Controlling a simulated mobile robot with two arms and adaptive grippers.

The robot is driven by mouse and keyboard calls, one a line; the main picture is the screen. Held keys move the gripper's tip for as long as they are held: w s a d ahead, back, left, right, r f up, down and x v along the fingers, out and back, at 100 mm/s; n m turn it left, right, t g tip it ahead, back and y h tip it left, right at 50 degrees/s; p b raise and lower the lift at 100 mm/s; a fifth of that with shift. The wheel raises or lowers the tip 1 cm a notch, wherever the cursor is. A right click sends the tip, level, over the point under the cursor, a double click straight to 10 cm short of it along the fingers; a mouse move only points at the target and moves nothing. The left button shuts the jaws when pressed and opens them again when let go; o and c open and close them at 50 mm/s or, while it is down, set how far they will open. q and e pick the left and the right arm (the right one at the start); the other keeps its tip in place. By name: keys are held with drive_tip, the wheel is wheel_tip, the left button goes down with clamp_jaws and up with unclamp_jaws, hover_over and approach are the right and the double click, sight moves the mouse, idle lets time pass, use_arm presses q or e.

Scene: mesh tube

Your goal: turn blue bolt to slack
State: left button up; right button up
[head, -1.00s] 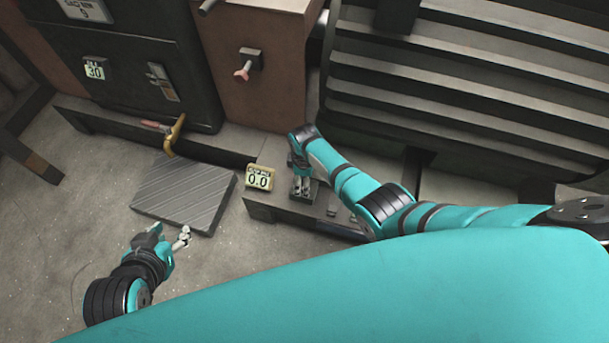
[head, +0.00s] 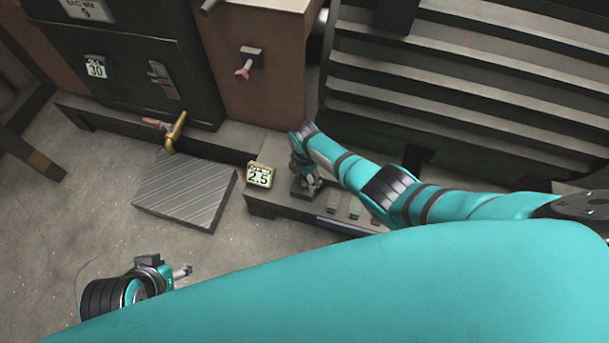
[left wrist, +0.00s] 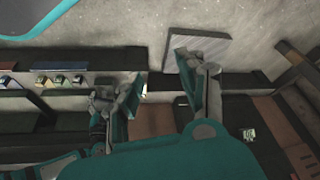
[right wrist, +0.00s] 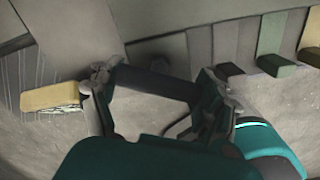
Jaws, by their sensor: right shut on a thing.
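My right gripper (head: 307,186) is down at a small dark block (head: 302,193) on the low bench, and its fingers hide most of it. In the right wrist view, its fingers (right wrist: 160,82) stand apart with a dark piece (right wrist: 152,84) between them. I cannot make out any blue on it, and no blue bolt shows clearly. A small yellow display (head: 259,176) beside it reads 2.5. My left gripper (head: 183,272) hangs over the floor at the lower left. In the left wrist view, its fingers (left wrist: 160,82) are apart and empty.
Several small blocks (head: 354,208) line the bench right of my right gripper; one is green (right wrist: 275,65). A ridged grey plate (head: 187,190) lies on the floor. A yellow-brown handle (head: 175,133) and a pink-tipped knob (head: 244,71) stick out behind.

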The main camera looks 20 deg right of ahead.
drive_tip(key=n, duration=0.3)
use_arm(q)
drive_tip(key=shift+w+d+r+t, duration=0.15)
drive_tip(key=shift+w+t, duration=0.15)
drive_tip(key=shift+w, duration=0.25)
drive_tip(key=shift+w+d+r+t, duration=0.2)
drive_tip(key=shift+w+t, duration=0.1)
drive_tip(key=shift+w, duration=0.25)
drive_tip(key=shift+w+d+r+t, duration=0.15)
drive_tip(key=shift+w+t, duration=0.15)
drive_tip(key=shift+w, duration=0.25)
use_arm(e)
drive_tip(key=shift+n, duration=1.5)
use_arm(q)
drive_tip(key=shift+s+f, duration=0.1)
drive_tip(key=shift+s, duration=0.05)
use_arm(e)
drive_tip(key=o, duration=1.2)
drive_tip(key=shift+c, duration=0.2)
wheel_tip(320, 180, up, 12)
